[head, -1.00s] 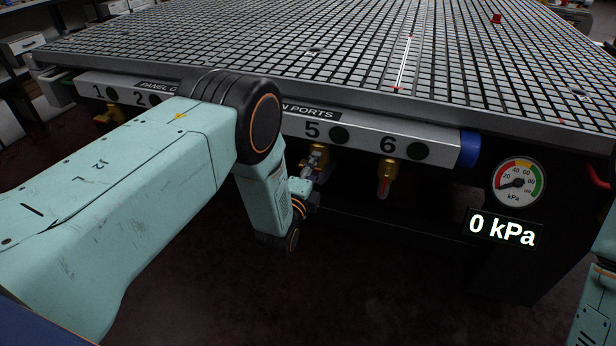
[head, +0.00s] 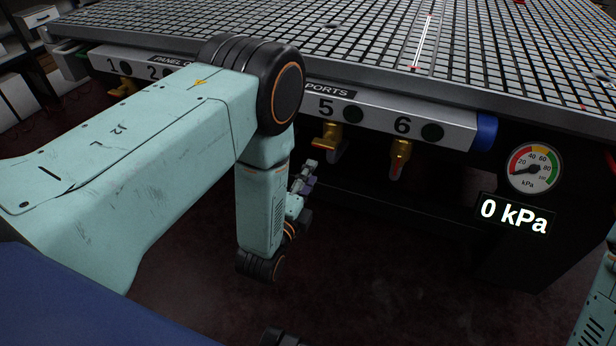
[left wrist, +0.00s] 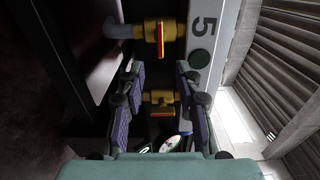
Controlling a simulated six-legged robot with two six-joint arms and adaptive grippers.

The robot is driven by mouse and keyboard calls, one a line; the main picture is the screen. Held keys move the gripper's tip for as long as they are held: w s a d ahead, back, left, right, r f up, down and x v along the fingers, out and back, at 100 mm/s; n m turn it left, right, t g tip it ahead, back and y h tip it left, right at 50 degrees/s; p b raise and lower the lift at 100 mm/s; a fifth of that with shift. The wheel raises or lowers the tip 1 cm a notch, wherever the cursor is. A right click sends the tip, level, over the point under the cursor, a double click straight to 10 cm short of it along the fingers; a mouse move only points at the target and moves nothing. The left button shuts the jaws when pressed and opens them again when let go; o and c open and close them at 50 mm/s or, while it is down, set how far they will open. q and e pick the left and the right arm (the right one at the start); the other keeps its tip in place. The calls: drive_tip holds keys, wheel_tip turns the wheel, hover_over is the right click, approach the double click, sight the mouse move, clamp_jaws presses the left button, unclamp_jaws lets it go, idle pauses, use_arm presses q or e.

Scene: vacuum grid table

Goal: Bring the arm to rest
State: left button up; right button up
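My left arm reaches in from the left in front of the table's port panel (head: 450,128). My left gripper (head: 303,180) is below and left of the port 5 valve (head: 328,142), apart from it, partly hidden by its wrist. In the left wrist view the fingers of my left gripper (left wrist: 160,90) are spread, with nothing held. My right gripper is out of view; only part of my right arm shows at the right edge.
The grid table top (head: 330,45) overhangs the panel. A pressure gauge (head: 535,168) and a display (head: 514,215) reading 0 kPa are at right. Shelving stands at the far left. The dark floor (head: 390,290) below the panel is clear.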

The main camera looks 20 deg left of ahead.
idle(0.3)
use_arm(q)
drive_tip(key=s+a+f+n+g, duration=0.2)
drive_tip(key=s+f+n+g, duration=0.8)
drive_tip(key=s+f+n, duration=0.3)
drive_tip(key=s+a+r+n+g+p, duration=0.1)
drive_tip(key=s+n+g, duration=0.2)
drive_tip(key=s, duration=0.8)
drive_tip(key=s+a+r+n+g+p, duration=0.1)
drive_tip(key=s+g, duration=0.4)
drive_tip(key=s, duration=0.6)
drive_tip(key=shift+s+r+n+y+p, duration=0.35)
drive_tip(key=shift+n+p, duration=0.15)
drive_tip(key=shift+n, duration=0.5)
